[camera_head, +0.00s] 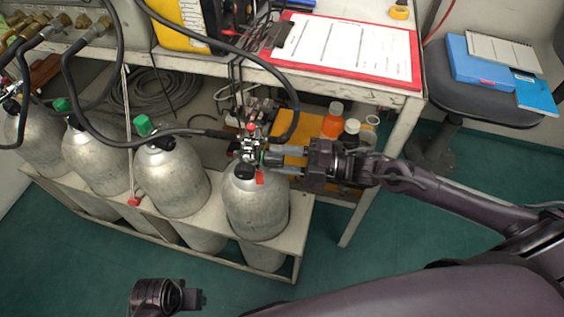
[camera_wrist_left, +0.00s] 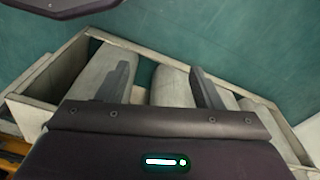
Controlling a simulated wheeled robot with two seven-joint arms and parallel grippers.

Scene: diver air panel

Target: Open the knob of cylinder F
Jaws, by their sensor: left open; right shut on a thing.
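Several grey cylinders stand in a row in the head view. My right gripper (camera_head: 280,158) reaches from the right to the valve (camera_head: 248,150) of the rightmost cylinder (camera_head: 255,208). Its fingers are shut on the knob at the right side of that valve. The fingers mostly hide the knob; a bit of green shows at its edge. No letter F is readable on any cylinder. My left gripper (camera_head: 197,299) is low in the head view, away from the cylinders' valves. In the left wrist view its fingers (camera_wrist_left: 163,85) are apart with nothing held between them.
Other cylinders with green knobs (camera_head: 143,125) stand left. Black hoses (camera_head: 150,136) run to the valves. A pale rack (camera_head: 290,240) holds the cylinders. The bench (camera_head: 403,128) carries a red clipboard (camera_head: 345,47). An orange bottle (camera_head: 333,120) stands behind my right gripper. Green floor is clear in front.

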